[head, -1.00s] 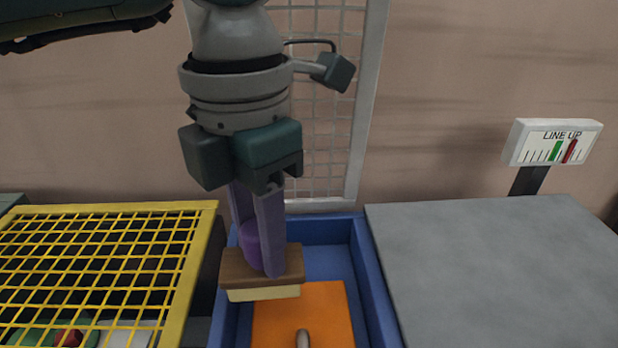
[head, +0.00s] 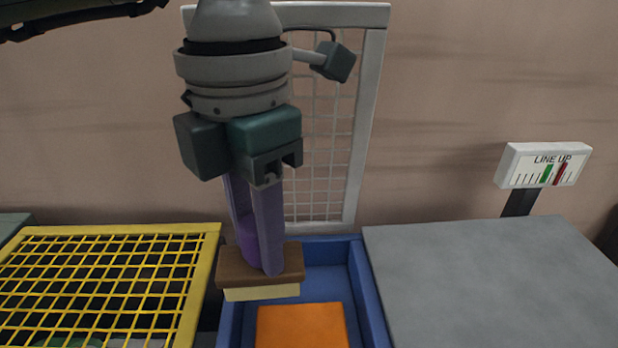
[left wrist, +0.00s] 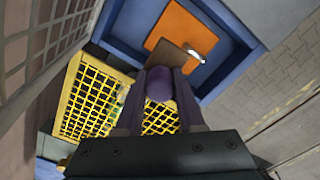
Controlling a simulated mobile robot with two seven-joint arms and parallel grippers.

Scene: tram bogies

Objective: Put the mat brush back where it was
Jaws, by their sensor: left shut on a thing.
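The mat brush (head: 238,273) has a brown block, cream bristles below and a rounded purple handle. My left gripper (head: 258,262) is shut on the purple handle and holds the brush level with the bristles down. In the head view the brush overlaps the back left of the blue tray (head: 357,272); how high it hangs is hard to tell. In the left wrist view the purple handle (left wrist: 159,84) sits between the fingers (left wrist: 160,100), with the brown block (left wrist: 166,52) beyond. My right gripper is not in view.
An orange mat (head: 302,325) lies in the tray; a metal handle (left wrist: 195,56) shows on it. A yellow grating (head: 208,262) stands left, a grey top (head: 490,280) right. A wire mesh panel (head: 366,110) is behind. A "LINE UP" gauge (head: 543,166) stands at the back right.

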